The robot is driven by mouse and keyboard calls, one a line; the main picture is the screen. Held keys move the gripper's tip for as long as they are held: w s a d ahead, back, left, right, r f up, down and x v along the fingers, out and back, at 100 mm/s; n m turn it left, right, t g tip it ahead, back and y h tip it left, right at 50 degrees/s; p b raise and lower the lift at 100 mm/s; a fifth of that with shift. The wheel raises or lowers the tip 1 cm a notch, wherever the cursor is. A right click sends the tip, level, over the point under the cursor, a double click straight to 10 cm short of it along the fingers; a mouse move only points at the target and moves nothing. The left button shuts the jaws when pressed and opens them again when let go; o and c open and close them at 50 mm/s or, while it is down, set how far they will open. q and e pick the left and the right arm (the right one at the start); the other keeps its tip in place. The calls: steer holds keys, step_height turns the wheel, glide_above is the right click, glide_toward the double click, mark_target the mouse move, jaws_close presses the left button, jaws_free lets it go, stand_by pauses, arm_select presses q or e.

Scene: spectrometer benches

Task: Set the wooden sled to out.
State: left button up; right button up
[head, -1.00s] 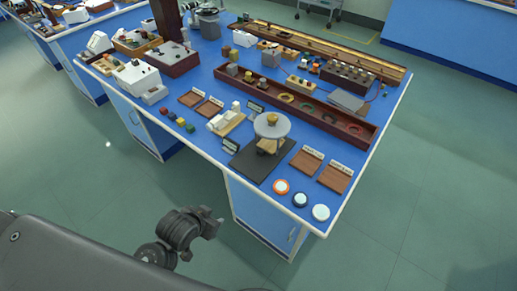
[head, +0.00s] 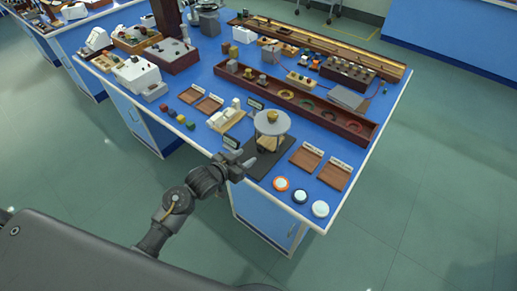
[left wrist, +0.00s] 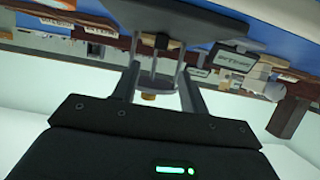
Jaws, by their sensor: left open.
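On a black mat (head: 258,166) near the bench's front edge stands a device with a round grey disc (head: 272,121) and a brass knob on top. A pale wooden piece (head: 267,143), which looks like the sled, shows under the disc; how far it is pulled out is too small to tell. My left gripper (head: 246,165) is at the mat's front left, just short of the device. In the left wrist view my left gripper (left wrist: 160,74) is open, its fingers to either side of the device's posts, with a brass knob (left wrist: 149,97) between them. My right gripper is out of view.
A small black label (head: 231,142) stands left of the mat. A white instrument on a wooden base (head: 228,119) is behind it. Wooden plates (head: 334,174) and round buttons (head: 300,197) lie to the right. A long dark tray (head: 300,97) runs behind. The floor in front is clear.

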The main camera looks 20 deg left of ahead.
mark_target(260, 148)
arm_select(q)
steer(key=x, duration=0.9)
steer(key=shift+p, duration=0.4)
steer(key=shift+c, duration=0.2)
jaws_close()
